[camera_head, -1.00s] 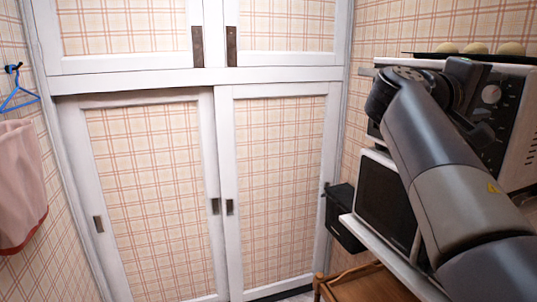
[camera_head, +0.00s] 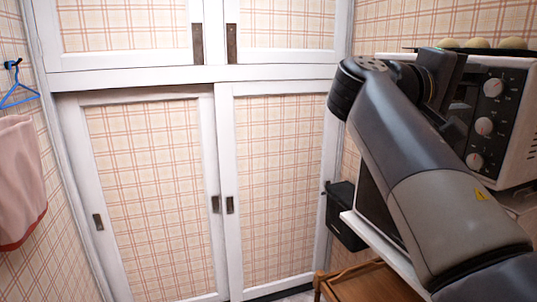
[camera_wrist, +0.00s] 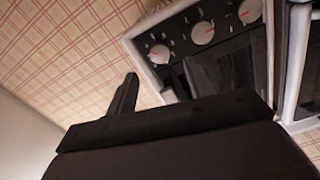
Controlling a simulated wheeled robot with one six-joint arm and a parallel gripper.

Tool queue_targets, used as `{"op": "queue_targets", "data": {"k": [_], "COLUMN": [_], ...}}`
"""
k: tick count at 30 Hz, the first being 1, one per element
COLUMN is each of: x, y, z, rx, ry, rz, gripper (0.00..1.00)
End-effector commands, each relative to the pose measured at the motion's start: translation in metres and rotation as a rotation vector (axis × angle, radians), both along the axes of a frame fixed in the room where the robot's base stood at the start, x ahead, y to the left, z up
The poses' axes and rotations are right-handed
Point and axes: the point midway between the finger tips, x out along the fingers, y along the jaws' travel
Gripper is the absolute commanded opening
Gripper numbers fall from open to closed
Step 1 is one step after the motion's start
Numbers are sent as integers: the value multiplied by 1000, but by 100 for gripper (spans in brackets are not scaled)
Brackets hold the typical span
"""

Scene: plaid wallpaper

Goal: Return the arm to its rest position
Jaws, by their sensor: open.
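My arm (camera_head: 415,175) reaches up from the lower right of the head view, bent at its top. My gripper (camera_wrist: 212,62) is open in the wrist view, with dark fingers spread at left and right. Nothing shows between them but the front of the white toaster oven (camera_wrist: 157,85) beyond. In the head view the wrist end is in front of that oven (camera_head: 520,135), partly covering it. The fingertips are hard to make out there.
A dark tray with several round buns (camera_head: 482,43) sits on the oven. A white shelf (camera_head: 385,245) stands below, with a black bin (camera_head: 345,222) beside it. A wooden stand (camera_head: 370,285) is low down. White sliding doors (camera_head: 222,160) fill the middle; the space before them is clear.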

Motion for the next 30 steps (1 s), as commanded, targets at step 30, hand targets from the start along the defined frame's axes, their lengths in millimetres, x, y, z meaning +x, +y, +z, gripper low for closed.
{"op": "queue_targets", "data": {"k": [30], "x": [15], "y": [-47], "z": [2], "rx": [0], "ry": [0], "rz": [-5], "gripper": [50]}}
